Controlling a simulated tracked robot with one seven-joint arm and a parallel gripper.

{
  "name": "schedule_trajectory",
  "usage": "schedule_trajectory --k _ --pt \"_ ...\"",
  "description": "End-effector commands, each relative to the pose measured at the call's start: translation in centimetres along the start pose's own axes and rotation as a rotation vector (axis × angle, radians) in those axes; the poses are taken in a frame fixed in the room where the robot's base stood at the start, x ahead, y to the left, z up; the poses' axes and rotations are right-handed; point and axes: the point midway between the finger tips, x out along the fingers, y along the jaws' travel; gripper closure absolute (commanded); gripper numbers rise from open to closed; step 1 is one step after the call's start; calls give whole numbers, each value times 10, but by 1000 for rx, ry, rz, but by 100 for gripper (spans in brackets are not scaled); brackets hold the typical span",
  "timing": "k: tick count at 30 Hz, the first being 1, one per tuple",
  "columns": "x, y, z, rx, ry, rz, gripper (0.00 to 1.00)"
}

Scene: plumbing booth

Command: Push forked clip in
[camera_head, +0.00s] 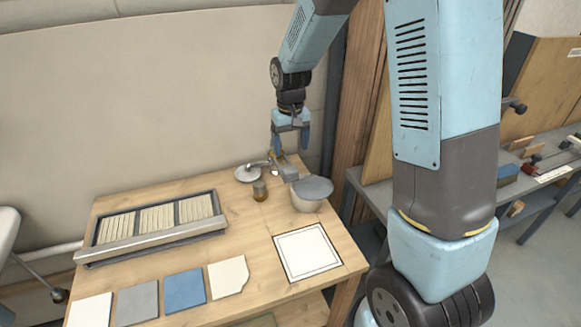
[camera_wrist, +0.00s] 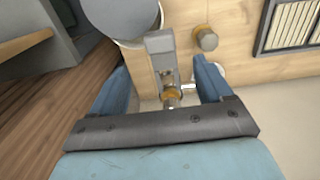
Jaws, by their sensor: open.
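My gripper (camera_head: 289,150) is open above the back right of the wooden table, fingers pointing down. In the wrist view its two blue fingers stand either side of a grey block-like fitting (camera_wrist: 160,43) with a narrower part running towards me. A brass-coloured round piece (camera_wrist: 172,97) sits at the near end of that part, between the fingers. No contact with the fingers is visible. The grey fitting also shows in the head view (camera_head: 289,173), below my gripper. I cannot make out the forked clip for certain; my gripper's crossbar hides part of this area.
A slatted tray (camera_head: 150,226), several flat tiles (camera_head: 185,290) and a framed white square (camera_head: 307,253) occupy the table. The wall is close behind.

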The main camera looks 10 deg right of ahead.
Motion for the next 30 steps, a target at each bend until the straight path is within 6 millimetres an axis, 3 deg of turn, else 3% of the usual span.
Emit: schedule_trajectory --k 9,15,28,30 --pt "55 0 1 -1 -3 0 21" --pt "77 0 1 -1 -3 0 21" --pt "85 0 0 0 0 0 21" --pt "85 0 0 0 0 0 27"
